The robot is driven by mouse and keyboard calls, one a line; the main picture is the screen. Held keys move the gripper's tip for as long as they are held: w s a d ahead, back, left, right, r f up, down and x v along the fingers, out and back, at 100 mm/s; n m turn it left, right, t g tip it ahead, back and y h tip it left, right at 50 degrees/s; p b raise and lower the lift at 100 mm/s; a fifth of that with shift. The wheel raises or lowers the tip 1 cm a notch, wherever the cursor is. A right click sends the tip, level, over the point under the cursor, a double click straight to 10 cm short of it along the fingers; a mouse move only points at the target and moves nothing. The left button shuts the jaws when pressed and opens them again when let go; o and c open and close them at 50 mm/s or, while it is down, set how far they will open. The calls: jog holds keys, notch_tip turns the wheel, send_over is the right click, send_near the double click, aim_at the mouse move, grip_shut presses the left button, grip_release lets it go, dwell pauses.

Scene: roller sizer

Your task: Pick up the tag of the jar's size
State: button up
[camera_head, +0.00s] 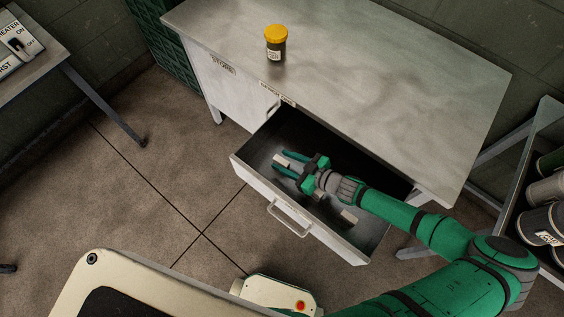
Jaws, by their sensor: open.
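A dark jar (273,50) with a yellow lid and a small pale label stands upright on the grey worktop; the label is too small to read. My gripper (279,160) is inside the open drawer (253,179), its green fingers open and pointing left. A pale tag (283,159) lies between the fingers; I cannot tell whether they touch it. A second pale tag (349,215) lies further right in the drawer, near the front wall. Part of the drawer floor is hidden under my gripper and arm. No size marks on the tags are readable.
The worktop (400,90) overhangs the drawer's back. A cabinet door marked STORE (222,75) is left of the drawer. A shelf with cans (545,222) stands at the right, and a table with a switch panel (17,46) at the left. The floor between is clear.

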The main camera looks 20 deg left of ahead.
jog(key=shift+x, duration=3.05)
jog(key=shift+c, duration=0.6)
grip_shut()
